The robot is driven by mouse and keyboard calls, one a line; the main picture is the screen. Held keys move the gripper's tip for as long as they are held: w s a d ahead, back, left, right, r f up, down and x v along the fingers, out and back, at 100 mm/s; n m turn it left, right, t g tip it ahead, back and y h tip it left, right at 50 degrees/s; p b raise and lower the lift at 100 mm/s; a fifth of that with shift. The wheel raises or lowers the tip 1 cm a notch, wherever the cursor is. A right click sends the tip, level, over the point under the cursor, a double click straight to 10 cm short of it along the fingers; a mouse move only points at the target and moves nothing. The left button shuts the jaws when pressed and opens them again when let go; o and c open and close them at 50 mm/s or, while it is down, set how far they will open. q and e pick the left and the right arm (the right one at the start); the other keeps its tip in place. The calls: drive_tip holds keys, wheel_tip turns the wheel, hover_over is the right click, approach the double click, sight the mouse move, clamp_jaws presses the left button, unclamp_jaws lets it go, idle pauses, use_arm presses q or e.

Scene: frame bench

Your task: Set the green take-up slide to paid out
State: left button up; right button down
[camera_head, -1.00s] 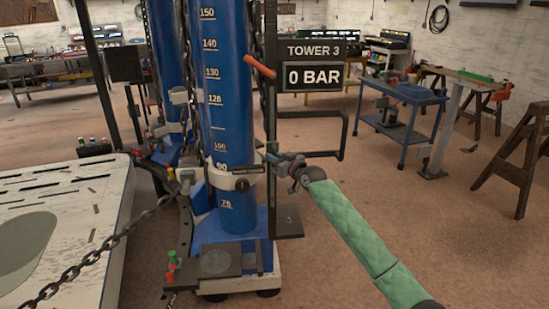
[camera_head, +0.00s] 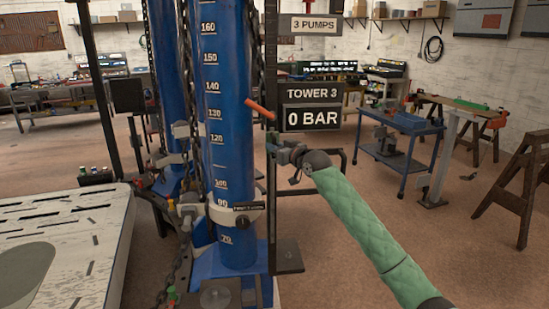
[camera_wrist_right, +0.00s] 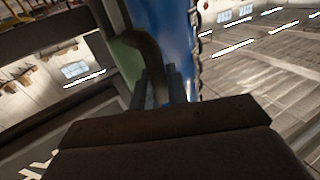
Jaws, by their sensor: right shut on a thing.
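My right gripper (camera_head: 277,148) is at the dark upright rail on the right side of the blue tower (camera_head: 228,110), roughly level with the 110–120 marks. It is shut on a small green piece (camera_head: 271,137), which I take to be the take-up slide. In the right wrist view the green piece (camera_wrist_right: 127,55) is beside the blue column, and a dark curved handle (camera_wrist_right: 152,62) runs down between my fingers (camera_wrist_right: 162,88). The fingers hide most of the grip. My left gripper is not in view.
An orange lever (camera_head: 260,108) sticks out just above my right gripper. A sign (camera_head: 311,107) behind it reads TOWER 3, 0 BAR. A white collar (camera_head: 235,213) rings the tower near 90. A chain (camera_head: 183,262) hangs left of it. A slotted bed (camera_head: 70,240) stands left.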

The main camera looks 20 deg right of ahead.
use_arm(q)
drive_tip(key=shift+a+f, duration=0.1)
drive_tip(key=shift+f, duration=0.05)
use_arm(e)
drive_tip(key=shift+d+r, duration=0.1)
drive_tip(key=shift+r, duration=0.35)
drive_tip(key=c, duration=1.4)
unclamp_jaws()
drive_tip(key=shift+r, duration=0.1)
